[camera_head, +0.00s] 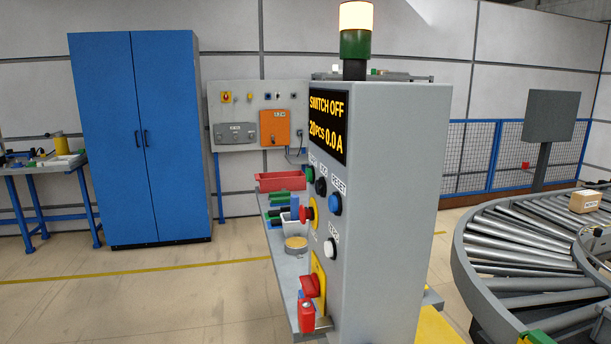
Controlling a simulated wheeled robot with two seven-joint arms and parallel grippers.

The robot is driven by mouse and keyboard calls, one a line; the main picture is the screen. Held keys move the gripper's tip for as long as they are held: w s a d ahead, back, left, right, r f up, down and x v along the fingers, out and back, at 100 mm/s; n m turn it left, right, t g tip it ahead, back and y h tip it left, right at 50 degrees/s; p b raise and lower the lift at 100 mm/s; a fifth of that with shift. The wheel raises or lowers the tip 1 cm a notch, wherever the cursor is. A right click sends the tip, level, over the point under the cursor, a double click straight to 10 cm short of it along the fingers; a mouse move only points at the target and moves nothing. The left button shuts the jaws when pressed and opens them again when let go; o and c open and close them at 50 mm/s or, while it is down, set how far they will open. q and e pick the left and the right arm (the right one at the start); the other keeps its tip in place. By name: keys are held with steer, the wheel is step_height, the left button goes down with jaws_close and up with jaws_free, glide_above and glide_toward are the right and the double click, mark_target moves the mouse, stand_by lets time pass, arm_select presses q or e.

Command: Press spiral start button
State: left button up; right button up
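A grey control cabinet (385,200) stands upright in the middle of the head view. Its narrow left face carries the controls, seen at a slant. A display (328,124) at the top reads "SWITCH OFF" and "20PCS 0.0A". Below it are a green button (310,174), a black button (320,187) and a blue button (335,204) labelled RESET. Lower down are a red mushroom button (306,213) on a yellow plate, a white button (330,248) and a red switch (310,286) with a red padlock. The label by the green button is too oblique to read. Neither gripper is in view.
A roller conveyor (505,262) curves at the right with a small carton (584,201) on it. A bench (285,268) with a red bin (280,181) stands behind the cabinet's left side. A blue locker (140,140) is at the back left. The floor at left front is clear.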

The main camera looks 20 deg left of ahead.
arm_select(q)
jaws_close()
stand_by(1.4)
